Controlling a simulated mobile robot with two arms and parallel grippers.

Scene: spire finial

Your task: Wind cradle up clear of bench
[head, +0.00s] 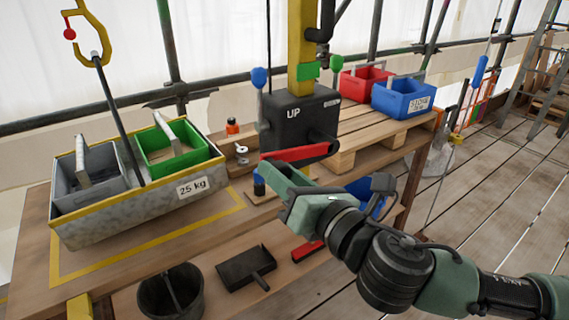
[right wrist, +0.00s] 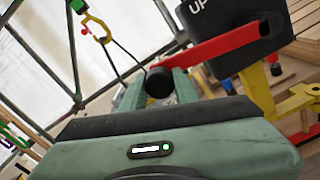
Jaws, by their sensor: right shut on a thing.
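The cradle (head: 140,214) is a grey metal tray with a yellow rim and a 25 kg label. It is at the bench (head: 120,274), over a yellow outline; I cannot tell whether a gap lies beneath it. A dark rod (head: 118,115) runs up from it to a yellow hook (head: 92,22). The black winch box (head: 290,127), marked UP, carries a red crank arm (head: 300,154) pointing left. My right gripper (right wrist: 158,88) is shut on the black crank knob (right wrist: 159,80), below the crank's outer end. My left gripper is out of view.
The cradle holds a grey box (head: 92,180) and a green box (head: 172,152). Red (head: 358,84) and blue (head: 403,100) boxes stand on a pallet behind the winch. A bucket (head: 165,295) and a dark dustpan (head: 246,268) lie below.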

